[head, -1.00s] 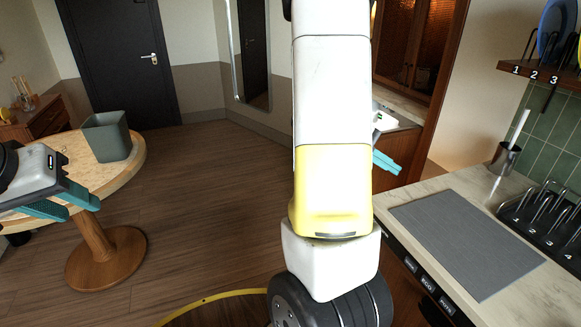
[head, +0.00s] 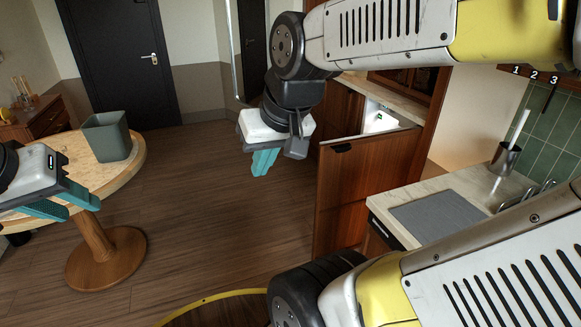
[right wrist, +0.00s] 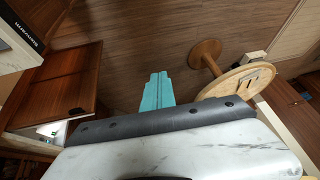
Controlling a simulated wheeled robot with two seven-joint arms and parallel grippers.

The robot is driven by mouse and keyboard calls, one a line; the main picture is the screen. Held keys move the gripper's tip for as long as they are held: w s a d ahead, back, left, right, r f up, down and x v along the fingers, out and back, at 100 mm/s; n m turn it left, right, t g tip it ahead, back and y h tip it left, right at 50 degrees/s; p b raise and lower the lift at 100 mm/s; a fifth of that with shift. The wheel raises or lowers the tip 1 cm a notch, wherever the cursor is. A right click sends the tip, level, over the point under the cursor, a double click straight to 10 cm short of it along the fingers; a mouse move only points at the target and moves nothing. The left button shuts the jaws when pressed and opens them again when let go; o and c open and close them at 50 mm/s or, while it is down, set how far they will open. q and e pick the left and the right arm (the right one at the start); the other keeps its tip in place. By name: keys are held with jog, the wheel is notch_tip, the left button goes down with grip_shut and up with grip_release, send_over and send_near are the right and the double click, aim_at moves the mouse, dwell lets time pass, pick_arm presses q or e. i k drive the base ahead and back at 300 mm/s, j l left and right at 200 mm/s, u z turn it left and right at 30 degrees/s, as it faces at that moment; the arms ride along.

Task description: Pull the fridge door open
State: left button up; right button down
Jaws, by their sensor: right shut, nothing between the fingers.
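The fridge door (head: 365,180) is a wooden panel with a dark handle (head: 341,148) at its top edge. It stands open, swung out from the cabinet, with the lit white fridge interior (head: 382,120) showing behind it. In the right wrist view the door (right wrist: 58,82) is at the left. My right gripper (head: 264,162) is shut and empty, in the air left of the door and apart from the handle. Its teal fingers (right wrist: 157,90) are together in the wrist view. My left gripper (head: 78,210) is open and empty near the round table at the left.
The round table (head: 133,158) with a grey bin (head: 107,137) stands left. A counter (head: 465,185) with a grey mat (head: 438,216) and a metal cup (head: 504,158) lies right of the door. The wooden floor (head: 195,190) between table and door is clear.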

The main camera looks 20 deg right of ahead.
aim_at(351, 169)
jog(key=i+l+u, duration=0.1)
jog(key=i+l, duration=0.85)
